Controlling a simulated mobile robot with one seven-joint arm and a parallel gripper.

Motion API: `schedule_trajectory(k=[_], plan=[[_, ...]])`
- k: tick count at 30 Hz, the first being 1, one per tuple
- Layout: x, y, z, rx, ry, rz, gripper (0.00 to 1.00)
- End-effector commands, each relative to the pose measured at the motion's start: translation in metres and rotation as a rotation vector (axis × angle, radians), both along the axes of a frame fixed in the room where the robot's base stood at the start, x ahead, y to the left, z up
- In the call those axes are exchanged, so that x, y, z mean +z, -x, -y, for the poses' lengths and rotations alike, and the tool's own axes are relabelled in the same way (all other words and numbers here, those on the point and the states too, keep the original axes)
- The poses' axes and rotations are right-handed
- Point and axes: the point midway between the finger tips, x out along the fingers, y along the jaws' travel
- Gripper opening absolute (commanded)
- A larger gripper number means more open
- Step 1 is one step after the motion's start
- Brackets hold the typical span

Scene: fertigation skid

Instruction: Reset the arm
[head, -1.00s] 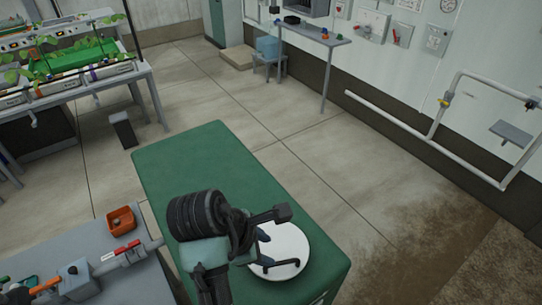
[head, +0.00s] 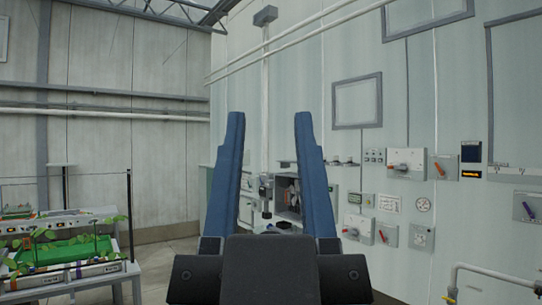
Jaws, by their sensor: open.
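My gripper (head: 269,122) is in the middle of the head view, close to the camera and pointing up. Its two blue fingers stand well apart with nothing between them, so it is open and empty. The black body of the gripper fills the bottom middle and hides what lies behind it.
A pale wall carries switch boxes with orange handles (head: 406,163), gauges and a framed panel (head: 357,101). An open grey cabinet (head: 289,196) shows between the fingers. A plant bench (head: 68,275) stands at lower left, a white pipe (head: 500,271) at lower right. Space around the fingers looks clear.

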Motion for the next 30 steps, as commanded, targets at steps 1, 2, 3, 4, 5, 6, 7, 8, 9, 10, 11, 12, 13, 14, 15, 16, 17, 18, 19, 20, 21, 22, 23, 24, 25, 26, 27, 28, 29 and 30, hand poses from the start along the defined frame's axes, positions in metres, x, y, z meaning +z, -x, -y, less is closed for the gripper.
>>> schedule_trajectory(k=[1, 2, 3, 4, 5, 6, 7, 8, 9, 10, 11, 12, 13, 14, 15, 16, 17, 18, 19, 20, 21, 22, 23, 24, 25, 26, 27, 28, 29, 30], plan=[[0.0, 0.0, 0.0, 0.001, -0.001, 0.0, 0.44], [0.0, 0.0, 0.0, 0.0, 0.0, -0.001, 0.44], [0.0, -0.001, 0.0, -0.001, 0.001, -0.002, 0.44], [0.0, -0.001, 0.0, -0.001, 0.001, -0.002, 0.44], [0.0, -0.001, 0.0, -0.001, 0.001, -0.003, 0.44], [-0.001, -0.001, 0.0, -0.001, 0.001, -0.003, 0.44], [-0.001, -0.001, 0.0, -0.001, 0.001, -0.004, 0.44], [-0.001, -0.001, 0.0, -0.002, 0.002, -0.004, 0.44], [-0.002, -0.001, 0.0, -0.002, 0.002, -0.005, 0.44], [-0.007, -0.001, 0.0, -0.003, 0.001, -0.005, 0.44], [-0.012, -0.001, 0.0, -0.004, 0.002, -0.005, 0.44], [-0.019, -0.002, 0.0, -0.004, 0.002, -0.005, 0.44], [-0.025, -0.002, 0.0, -0.004, 0.003, -0.005, 0.44], [-0.032, -0.002, 0.0, -0.005, 0.002, -0.005, 0.44], [-0.042, -0.002, 0.001, -0.006, 0.003, -0.005, 0.44], [-0.05, -0.002, 0.001, -0.007, 0.003, -0.005, 0.44], [-0.059, -0.002, 0.001, -0.007, 0.003, -0.005, 0.44], [-0.07, -0.002, 0.001, -0.009, 0.003, -0.005, 0.44], [-0.08, -0.002, 0.001, -0.01, 0.003, -0.005, 0.44], [-0.089, -0.002, 0.001, -0.011, 0.003, -0.005, 0.44], [-0.101, -0.002, 0.002, -0.011, 0.003, -0.004, 0.44], [-0.109, -0.002, 0.002, -0.013, 0.002, -0.004, 0.44], [-0.117, -0.002, 0.002, -0.014, 0.003, -0.004, 0.44], [-0.126, -0.002, 0.002, -0.014, 0.002, -0.004, 0.44], [-0.131, -0.002, 0.002, -0.015, 0.003, -0.004, 0.44], [-0.136, -0.002, 0.003, -0.016, 0.002, -0.004, 0.44], [-0.139, -0.002, 0.003, -0.016, 0.003, -0.004, 0.44], [-0.141, -0.002, 0.003, -0.016, 0.003, -0.004, 0.44], [-0.142, -0.002, 0.003, -0.016, 0.003, -0.004, 0.44], [-0.142, -0.002, 0.003, -0.016, 0.003, -0.004, 0.44]])
